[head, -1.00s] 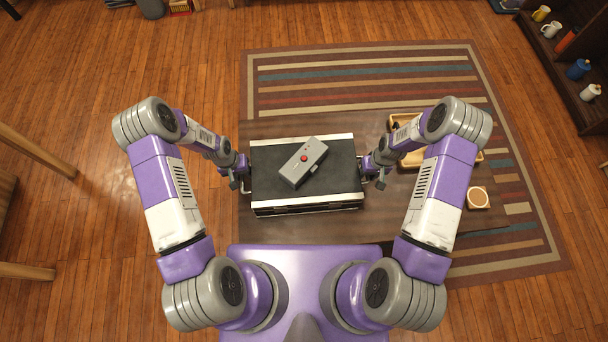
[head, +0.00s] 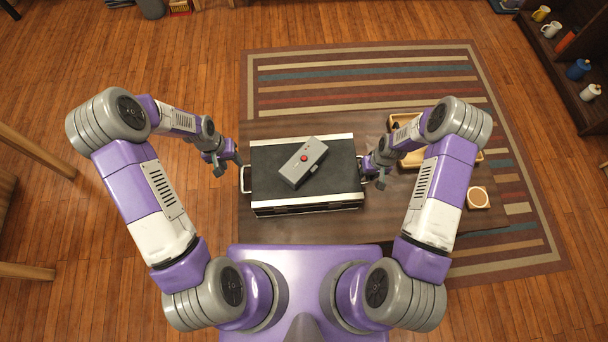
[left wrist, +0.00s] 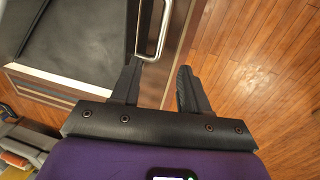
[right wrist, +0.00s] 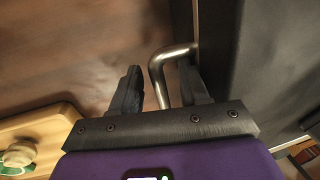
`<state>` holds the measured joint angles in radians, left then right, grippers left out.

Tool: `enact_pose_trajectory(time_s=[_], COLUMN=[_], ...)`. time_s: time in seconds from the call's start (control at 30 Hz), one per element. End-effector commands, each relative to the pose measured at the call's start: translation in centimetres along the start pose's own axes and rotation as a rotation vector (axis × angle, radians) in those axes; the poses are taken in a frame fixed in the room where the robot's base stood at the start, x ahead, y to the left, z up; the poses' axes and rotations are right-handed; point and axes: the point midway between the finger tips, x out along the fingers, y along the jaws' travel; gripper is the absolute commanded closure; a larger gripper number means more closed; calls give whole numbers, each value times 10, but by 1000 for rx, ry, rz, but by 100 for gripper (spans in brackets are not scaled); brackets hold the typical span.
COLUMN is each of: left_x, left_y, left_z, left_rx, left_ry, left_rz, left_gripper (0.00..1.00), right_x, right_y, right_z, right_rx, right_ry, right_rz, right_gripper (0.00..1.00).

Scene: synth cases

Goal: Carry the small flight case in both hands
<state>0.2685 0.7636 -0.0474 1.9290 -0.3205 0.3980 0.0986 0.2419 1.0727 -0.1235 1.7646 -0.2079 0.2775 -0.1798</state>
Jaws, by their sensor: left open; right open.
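The small flight case (head: 262,183), black with silver edges, lies flat on the low brown table (head: 300,228). A grey box with a red button (head: 305,163) lies on its lid. My left gripper (head: 238,162) is open and empty, out beside the case's left end. In the left wrist view the silver left handle (left wrist: 152,38) lies mostly beyond the fingertips, close to one finger. My right gripper (head: 366,172) is at the right end. In the right wrist view its open fingers stand either side of the silver right handle (right wrist: 158,80), without closing on it.
A small square coaster-like item (head: 478,197) lies at the table's right. A striped rug (head: 365,75) spreads under and behind the table. A shelf with mugs (head: 565,50) stands far right.

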Motion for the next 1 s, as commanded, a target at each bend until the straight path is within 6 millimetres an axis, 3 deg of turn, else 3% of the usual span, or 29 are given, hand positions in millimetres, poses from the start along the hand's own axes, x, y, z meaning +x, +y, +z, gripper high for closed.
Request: enact_pose_trajectory(time_s=[0.27,0.7,1.0], left_x=[-15,-15,-15], left_y=[0,0,0], left_z=[0,0,0], left_rx=[2,1,1], left_ry=[-1,-1,0], left_rz=[1,0,0], left_gripper=[55,55,55], right_x=[-9,-93,-120], right_y=[0,0,0], right_z=[-1,-1,0], right_rx=[0,0,-1], right_ry=[2,4,0], right_rz=[0,1,0], right_gripper=[55,55,55])
